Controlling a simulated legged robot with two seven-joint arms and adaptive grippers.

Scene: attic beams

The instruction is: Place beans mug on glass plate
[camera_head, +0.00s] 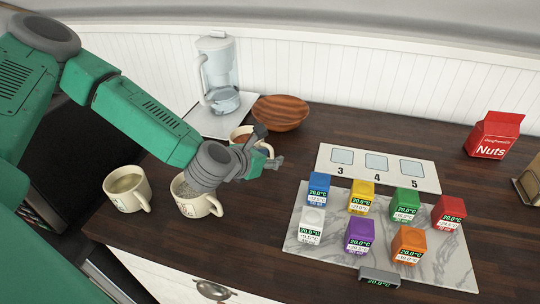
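Three cream mugs stand on the dark wooden counter. The rear mug (241,134) has reddish-brown contents that could be beans; my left gripper partly hides it. The middle mug (186,204) has greyish, grainy contents, and the left mug (131,199) holds something pale yellow-green. My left gripper (269,148) reaches over the middle mug to the rear mug's right side. Its fingers are spread apart near that mug's handle; I cannot tell whether they touch it. A flat pale square plate (207,126) lies under a clear jug; I cannot tell whether it is glass. My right gripper is not in view.
The clear jug (219,75) and a wooden bowl (281,112) stand behind the mugs. Several coloured cubes sit on a marble board (446,267) at right. A white board (424,173) numbered 3 to 5 lies behind them. A red Nuts box (493,134) stands at far right.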

